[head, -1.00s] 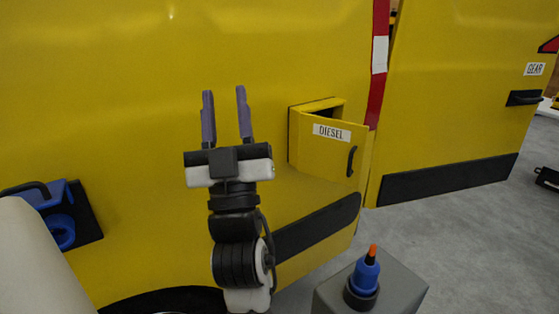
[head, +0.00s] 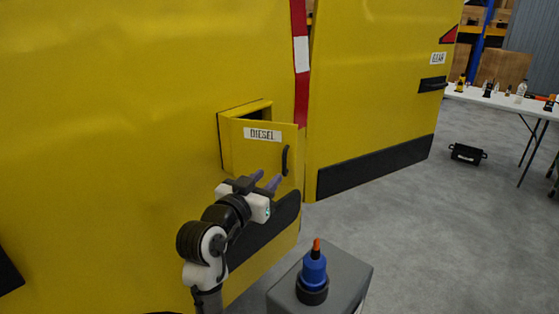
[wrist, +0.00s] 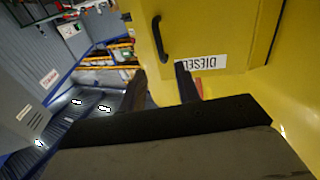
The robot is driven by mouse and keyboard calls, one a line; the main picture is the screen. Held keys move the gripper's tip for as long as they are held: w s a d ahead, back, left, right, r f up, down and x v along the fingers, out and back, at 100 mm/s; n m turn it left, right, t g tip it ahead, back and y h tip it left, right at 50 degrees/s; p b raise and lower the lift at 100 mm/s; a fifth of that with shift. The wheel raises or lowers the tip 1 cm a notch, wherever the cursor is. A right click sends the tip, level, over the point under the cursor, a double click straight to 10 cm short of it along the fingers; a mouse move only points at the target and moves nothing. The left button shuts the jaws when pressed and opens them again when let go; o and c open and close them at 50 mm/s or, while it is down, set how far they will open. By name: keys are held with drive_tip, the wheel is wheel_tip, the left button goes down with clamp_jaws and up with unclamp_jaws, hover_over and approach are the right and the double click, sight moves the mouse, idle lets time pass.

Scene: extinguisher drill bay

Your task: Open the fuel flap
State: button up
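The fuel flap (head: 250,155) is a yellow door labelled DIESEL with a black bar handle (head: 286,160) at its right edge. It stands partly open, with a dark gap (head: 255,113) showing above it. My gripper (head: 267,180) is just in front of the flap, below the label and left of the handle. Its two fingers are apart with nothing between them. In the wrist view the handle (wrist: 160,38) is beyond the fingertips, and the flap's label (wrist: 202,62) appears upside down. No contact between fingers and handle is visible.
A grey pedestal (head: 345,282) with a blue, orange-tipped bottle (head: 314,272) stands close to the right of my arm. A GEAR door (head: 380,100) is to the right. A white table (head: 505,100) and a black case (head: 467,153) are farther off over open grey floor.

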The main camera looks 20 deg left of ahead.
sight(283, 162)
drive_tip(key=w, duration=0.2)
drive_tip(key=w+p, duration=0.1)
drive_tip(key=w, duration=0.2)
drive_tip(key=w+p, duration=0.1)
drive_tip(key=w, duration=0.1)
drive_tip(key=shift+w+d, duration=0.3)
drive_tip(key=shift+d, duration=0.05)
drive_tip(key=shift+c, duration=0.3)
clamp_jaws()
